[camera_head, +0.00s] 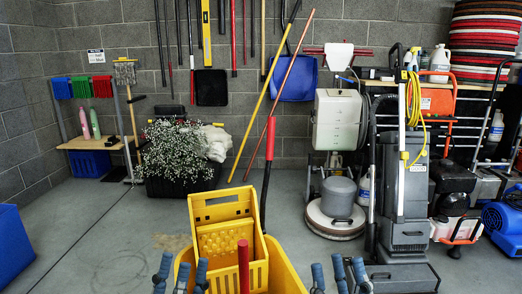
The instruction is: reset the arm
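My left gripper (182,274) is at the bottom edge, left of centre. Its blue-grey fingertips point up and stand apart with nothing seen between them. My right gripper (338,274) is at the bottom edge, right of centre. Its fingertips are also apart and look empty. Only the upper finger parts of both grippers show; the arms are out of view. A yellow mop bucket (283,268) with a yellow wringer (222,208) appears between the grippers. The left gripper's fingertips overlap its left side in the picture.
A red handle (243,265) rises by the wringer. A floor machine (336,212) and an upright grey cleaner (404,195) stand at right. A blue box (14,245) is at far left. A plant (177,150) stands by the back wall. The grey floor (110,235) at left is clear.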

